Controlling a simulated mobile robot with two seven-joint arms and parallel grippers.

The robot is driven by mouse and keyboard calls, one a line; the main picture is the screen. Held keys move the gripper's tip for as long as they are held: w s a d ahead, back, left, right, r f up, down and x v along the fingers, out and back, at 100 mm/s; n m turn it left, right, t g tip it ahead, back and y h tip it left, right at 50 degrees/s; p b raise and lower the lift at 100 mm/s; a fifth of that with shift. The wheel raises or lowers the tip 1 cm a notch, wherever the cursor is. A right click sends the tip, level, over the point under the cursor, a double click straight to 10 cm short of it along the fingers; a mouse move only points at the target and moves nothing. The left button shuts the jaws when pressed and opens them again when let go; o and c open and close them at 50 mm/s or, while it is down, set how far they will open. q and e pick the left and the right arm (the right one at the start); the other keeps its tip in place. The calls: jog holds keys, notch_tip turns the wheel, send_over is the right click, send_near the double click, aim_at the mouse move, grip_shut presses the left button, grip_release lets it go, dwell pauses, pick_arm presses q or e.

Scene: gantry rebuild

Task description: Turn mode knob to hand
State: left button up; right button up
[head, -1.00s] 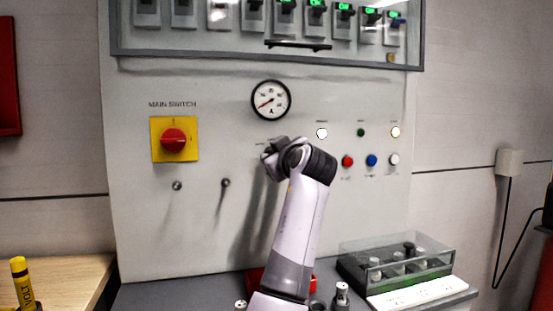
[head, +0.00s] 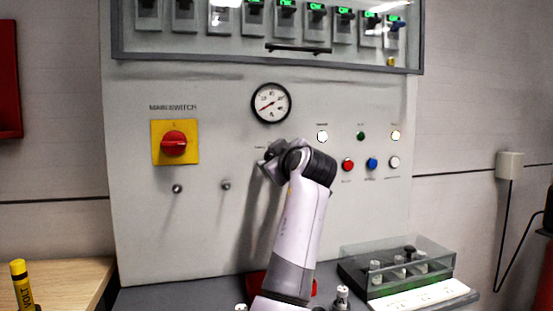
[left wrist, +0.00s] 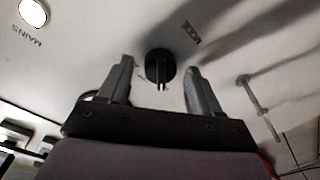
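The mode knob (left wrist: 160,68) is a round black knob with a raised grip, below the MODE label in the left wrist view. My left gripper (left wrist: 160,80) is open there, one finger on each side of the knob with gaps visible on both sides. I cannot tell how deep the fingers reach around it. In the head view my left gripper (head: 266,160) is close to the panel (head: 215,235), below the round gauge (head: 271,102), and largely covers the knob. The knob's setting is hard to read. My right gripper is not in view.
A red main switch on a yellow plate (head: 188,155) is at the left. Two metal stems (head: 177,188) stick out below it. Lamps and push buttons (head: 372,163) sit right of my wrist. A clear-lidded box (head: 440,262) stands on the bench at the right.

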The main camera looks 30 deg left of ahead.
pick_arm(q)
jog(key=b+v, duration=0.1)
jog(key=v, duration=0.6)
jog(key=shift+r, duration=0.1)
dwell(0.5)
